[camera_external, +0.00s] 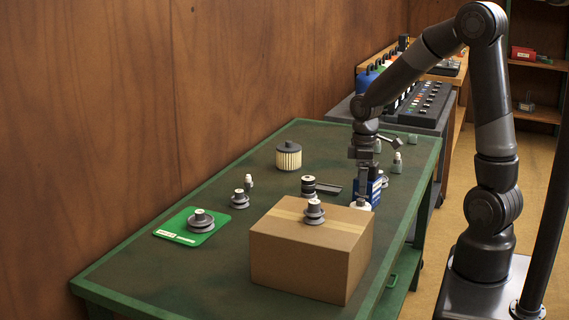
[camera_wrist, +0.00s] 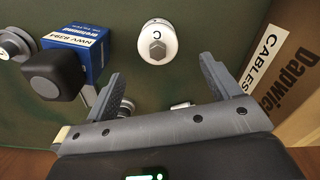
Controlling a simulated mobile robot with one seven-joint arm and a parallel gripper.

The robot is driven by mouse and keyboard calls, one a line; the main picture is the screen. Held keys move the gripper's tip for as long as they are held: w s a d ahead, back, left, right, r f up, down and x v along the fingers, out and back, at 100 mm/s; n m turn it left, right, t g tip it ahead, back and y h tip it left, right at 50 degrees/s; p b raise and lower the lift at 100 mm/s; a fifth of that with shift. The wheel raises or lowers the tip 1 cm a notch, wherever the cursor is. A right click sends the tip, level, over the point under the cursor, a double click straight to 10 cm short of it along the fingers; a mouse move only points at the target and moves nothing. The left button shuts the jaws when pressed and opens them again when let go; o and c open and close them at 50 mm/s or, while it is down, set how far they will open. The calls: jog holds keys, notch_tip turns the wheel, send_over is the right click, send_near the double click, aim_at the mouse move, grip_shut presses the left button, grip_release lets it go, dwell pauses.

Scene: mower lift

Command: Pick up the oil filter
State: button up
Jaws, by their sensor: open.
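The oil filter (camera_external: 289,155), as I take it, is a cream pleated cylinder with a dark top. It stands upright near the back of the green table in the external view. My gripper (camera_external: 365,172) points down over the right side of the table, apart from the filter and to its right. In the wrist view, my gripper (camera_wrist: 160,72) has its two fingers wide apart with nothing held between them. I cannot make out the pleated filter in the wrist view.
A cardboard box (camera_external: 300,262) with a grey part on top stands in front. A blue box (camera_wrist: 90,35) and a white round piece with a hex end (camera_wrist: 157,47) are close to my gripper. A green mat (camera_external: 172,228) lies left. Several small parts stand on the table.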

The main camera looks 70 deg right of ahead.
aim_at(361, 205)
jog(key=f, duration=1.1)
jog(key=shift+d, duration=0.25)
jog(key=c, duration=1.2)
